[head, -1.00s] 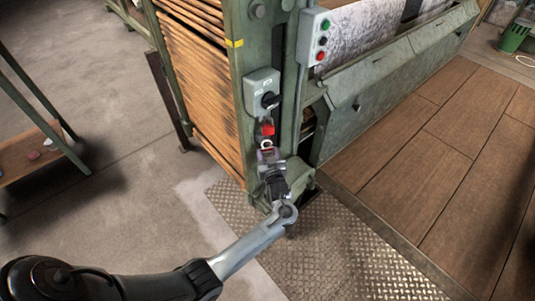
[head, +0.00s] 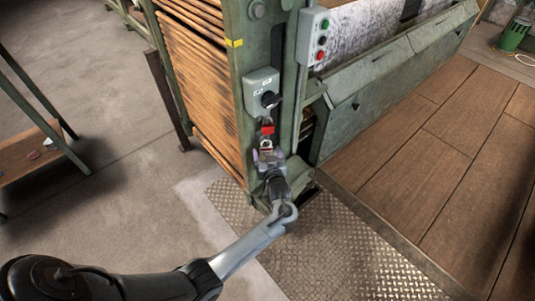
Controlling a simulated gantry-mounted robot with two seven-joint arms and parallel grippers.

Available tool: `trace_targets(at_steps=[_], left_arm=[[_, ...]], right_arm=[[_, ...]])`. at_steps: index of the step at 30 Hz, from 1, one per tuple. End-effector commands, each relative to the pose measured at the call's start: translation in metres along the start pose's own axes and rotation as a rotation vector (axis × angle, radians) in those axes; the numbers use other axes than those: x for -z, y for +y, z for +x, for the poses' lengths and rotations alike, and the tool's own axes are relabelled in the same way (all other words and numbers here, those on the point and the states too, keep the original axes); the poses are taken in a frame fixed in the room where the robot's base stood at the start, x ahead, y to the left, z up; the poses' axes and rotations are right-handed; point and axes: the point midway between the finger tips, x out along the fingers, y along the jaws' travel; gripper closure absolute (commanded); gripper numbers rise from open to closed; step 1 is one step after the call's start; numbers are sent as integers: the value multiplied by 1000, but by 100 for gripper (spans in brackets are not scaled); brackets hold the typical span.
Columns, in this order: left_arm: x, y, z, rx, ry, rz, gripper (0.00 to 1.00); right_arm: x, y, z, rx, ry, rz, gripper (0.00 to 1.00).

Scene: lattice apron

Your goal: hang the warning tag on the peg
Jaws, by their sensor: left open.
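A small red piece (head: 267,128) hangs or sits on the green machine post, just under a grey switch box (head: 261,90) with a black knob. A small pale and dark patch directly below it may be part of the warning tag; it is too small to tell. My left gripper (head: 267,155) is open, right below the red piece and close against the post. I cannot tell whether its fingers touch anything. I cannot make out the peg; the gripper hides part of the post. My right gripper is not in view.
A grey button box (head: 313,38) with green and red buttons sits on the post's upper right. Stacked wooden slats (head: 197,85) stand left of the post. A patterned metal plate (head: 335,255) lies on the floor below. A bench (head: 30,152) stands far left.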

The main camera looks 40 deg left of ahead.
Motion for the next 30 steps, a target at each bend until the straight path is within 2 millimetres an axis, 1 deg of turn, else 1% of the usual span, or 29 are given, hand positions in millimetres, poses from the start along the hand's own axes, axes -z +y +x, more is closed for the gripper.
trace_targets(at_steps=[5, 8, 12, 18, 21, 26, 29, 30], left_arm=[[2, 0, -14, -1, -2, 0, 18], [2, 0, -29, -2, -3, 0, 18], [3, 1, -54, -2, -4, -1, 18], [2, 0, -85, 0, -3, 0, 18], [1, 1, -96, -1, -2, -1, 18], [0, 0, -106, -1, -2, 1, 18], [-4, -7, -112, 3, -13, 17, 18], [-8, -14, -115, 6, -20, 31, 18]], right_arm=[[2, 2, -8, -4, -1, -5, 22], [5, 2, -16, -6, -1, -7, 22], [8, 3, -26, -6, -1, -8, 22], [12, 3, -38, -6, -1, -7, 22], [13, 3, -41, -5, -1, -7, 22], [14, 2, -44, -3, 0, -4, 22], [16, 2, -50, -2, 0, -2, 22], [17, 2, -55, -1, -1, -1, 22]])
